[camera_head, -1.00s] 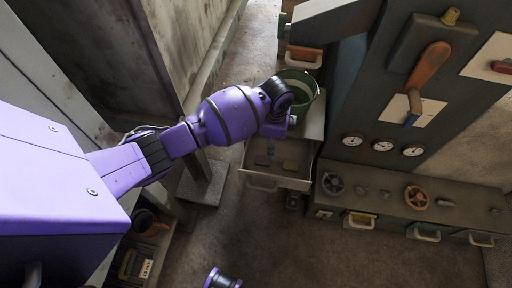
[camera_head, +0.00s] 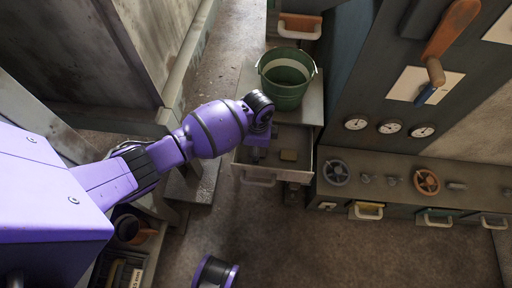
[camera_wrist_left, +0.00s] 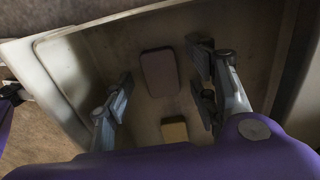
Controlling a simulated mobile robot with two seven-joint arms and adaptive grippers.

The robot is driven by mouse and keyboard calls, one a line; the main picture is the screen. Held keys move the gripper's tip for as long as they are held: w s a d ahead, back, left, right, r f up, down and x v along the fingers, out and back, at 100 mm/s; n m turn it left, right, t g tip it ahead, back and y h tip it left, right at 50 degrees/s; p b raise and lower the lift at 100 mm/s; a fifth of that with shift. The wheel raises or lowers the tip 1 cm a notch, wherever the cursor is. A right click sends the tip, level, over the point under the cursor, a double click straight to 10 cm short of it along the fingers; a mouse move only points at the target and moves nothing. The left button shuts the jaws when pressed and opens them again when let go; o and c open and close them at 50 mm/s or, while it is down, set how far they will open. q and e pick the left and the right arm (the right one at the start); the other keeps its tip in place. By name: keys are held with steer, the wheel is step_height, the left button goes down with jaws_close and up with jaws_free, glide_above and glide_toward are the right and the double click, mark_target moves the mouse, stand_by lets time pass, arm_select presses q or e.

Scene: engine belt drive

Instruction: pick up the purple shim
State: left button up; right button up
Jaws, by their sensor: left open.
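The purple shim (camera_wrist_left: 160,72) is a dull purple-grey rounded block lying flat on the floor of the open drawer (camera_head: 240,160). The drawer's pale wall also shows in the left wrist view (camera_wrist_left: 60,85). My left gripper (camera_wrist_left: 162,88) is open above the drawer, with one finger on each side of the shim and no visible contact. In the head view my left gripper (camera_head: 257,153) reaches down into the drawer and is mostly hidden by my wrist. I cannot make out the shim in the head view. My right gripper is not in view.
A green bucket (camera_head: 286,92) stands on the cabinet top behind the drawer. A bench with handwheels (camera_head: 427,182) stands to the right.

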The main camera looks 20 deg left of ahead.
arm_select(q)
steer(key=shift+w+f, duration=0.1)
steer(key=shift+c, duration=0.4)
jaws_close()
